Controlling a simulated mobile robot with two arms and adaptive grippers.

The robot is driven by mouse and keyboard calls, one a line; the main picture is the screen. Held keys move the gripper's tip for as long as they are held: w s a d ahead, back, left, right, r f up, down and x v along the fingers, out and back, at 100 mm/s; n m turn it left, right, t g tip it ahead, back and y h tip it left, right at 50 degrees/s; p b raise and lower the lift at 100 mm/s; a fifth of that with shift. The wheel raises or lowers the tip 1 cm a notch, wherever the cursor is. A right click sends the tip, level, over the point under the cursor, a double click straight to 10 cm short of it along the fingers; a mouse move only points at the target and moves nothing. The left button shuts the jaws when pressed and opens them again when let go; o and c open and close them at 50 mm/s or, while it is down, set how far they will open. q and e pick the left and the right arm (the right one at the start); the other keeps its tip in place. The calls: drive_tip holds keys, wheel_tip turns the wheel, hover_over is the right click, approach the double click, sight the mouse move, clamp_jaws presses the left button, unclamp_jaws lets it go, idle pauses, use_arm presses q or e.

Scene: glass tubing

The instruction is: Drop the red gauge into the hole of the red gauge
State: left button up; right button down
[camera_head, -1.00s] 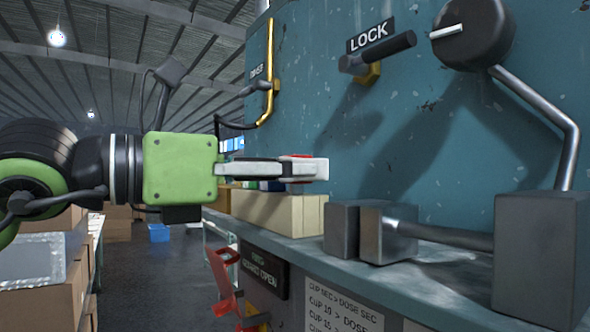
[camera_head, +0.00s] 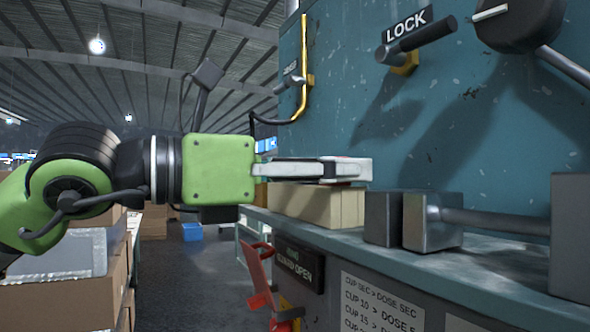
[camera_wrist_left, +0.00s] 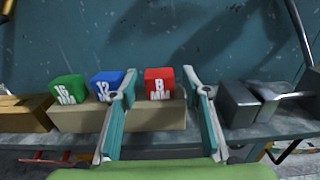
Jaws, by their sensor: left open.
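The red gauge (camera_wrist_left: 159,84), marked 8 MM, stands upright in a beige block (camera_wrist_left: 152,118) in the left wrist view. My left gripper (camera_wrist_left: 160,74) is open, with one finger on each side of the red gauge. Gaps show between the gauge and both fingers. In the head view my left gripper (camera_head: 355,170) reaches in from the left, level, just above the beige block (camera_head: 315,207), and hides most of the gauges. I cannot make out a hole for the red gauge. My right gripper is not in view.
A blue gauge (camera_wrist_left: 106,84) and a green gauge (camera_wrist_left: 68,89) stand left of the red one. Dark grey blocks with a bar (camera_head: 432,222) sit on the ledge to the right. A LOCK lever (camera_head: 425,42) sticks out from the blue wall above. A red handle (camera_head: 258,275) hangs below the ledge.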

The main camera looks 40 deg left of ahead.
use_arm(q)
drive_tip(key=v, duration=1.1)
drive_tip(key=shift+s, duration=0.3)
drive_tip(key=shift+a+f, duration=0.1)
